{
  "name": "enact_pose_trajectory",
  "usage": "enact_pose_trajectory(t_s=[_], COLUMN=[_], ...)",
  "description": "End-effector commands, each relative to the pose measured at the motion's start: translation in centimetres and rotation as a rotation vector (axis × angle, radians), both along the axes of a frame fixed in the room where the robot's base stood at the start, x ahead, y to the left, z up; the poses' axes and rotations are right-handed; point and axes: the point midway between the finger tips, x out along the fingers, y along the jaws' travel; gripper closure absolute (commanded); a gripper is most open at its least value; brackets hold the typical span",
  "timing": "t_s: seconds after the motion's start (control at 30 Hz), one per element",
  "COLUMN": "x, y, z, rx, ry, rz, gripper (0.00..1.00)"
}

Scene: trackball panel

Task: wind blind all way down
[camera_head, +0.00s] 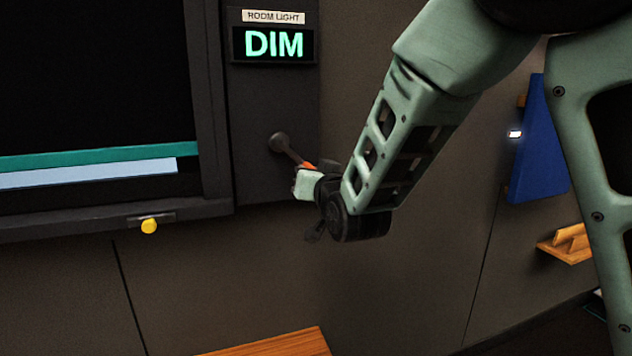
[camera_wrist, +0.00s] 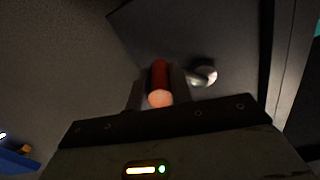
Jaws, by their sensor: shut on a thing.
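A crank is mounted on the dark panel right of the window, with a round hub (camera_head: 278,142) and a short arm running down and right to an orange-red handle (camera_head: 309,166). My gripper (camera_head: 307,180) is at that handle. In the wrist view the handle (camera_wrist: 159,84) stands between the two fingers, which are shut on it, and the metal hub (camera_wrist: 204,76) shows to its right. The dark blind (camera_head: 90,75) fills most of the window. A teal bar (camera_head: 100,158) crosses near the bottom, with a pale blue strip (camera_head: 90,174) below it.
A "ROOM LIGHT" sign (camera_head: 274,17) above a display (camera_head: 274,44) reading DIM sits above the crank. A blue board (camera_head: 541,145) and a wooden shelf (camera_head: 567,246) are at the right. A wooden surface (camera_head: 275,344) is below.

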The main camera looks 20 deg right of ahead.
Motion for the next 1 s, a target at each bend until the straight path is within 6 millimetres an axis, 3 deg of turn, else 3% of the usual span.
enact_pose_trajectory(t_s=[0.03,0.4,1.0], x=[0.0,0.0,0.0], y=[0.2,2.5,5.2], z=[-0.9,-2.2,-2.1], rx=[0.048,0.395,0.744], ry=[-0.005,-0.003,0.000], rz=[-0.001,0.000,0.002], gripper=[1.00,1.00,1.00])
